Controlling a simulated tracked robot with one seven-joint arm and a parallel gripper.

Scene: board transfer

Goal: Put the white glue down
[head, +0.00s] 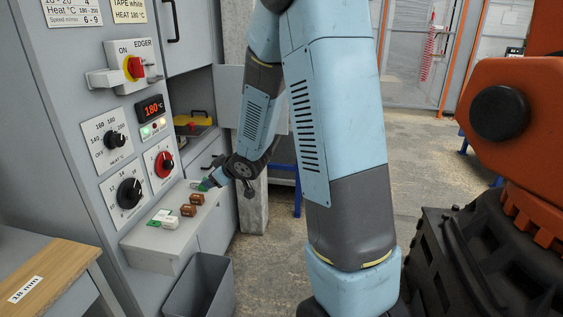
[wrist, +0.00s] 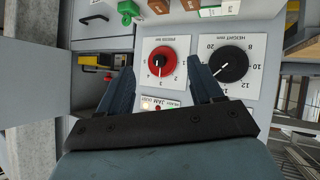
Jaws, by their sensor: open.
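The white glue (head: 171,223) is a small white block on the grey ledge (head: 150,240) of the machine, at the near end of a row of small blocks. In the wrist view a white piece (wrist: 222,11) shows at the top edge, partly cut off; I cannot tell if it is the glue or a label. My gripper (head: 212,180) is at the far end of the ledge, close to a green block, apart from the white glue. In the wrist view my gripper (wrist: 162,70) has its two blue fingers spread, with nothing held between them.
Two brown blocks (head: 188,210) and a green block (wrist: 128,9) share the ledge.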

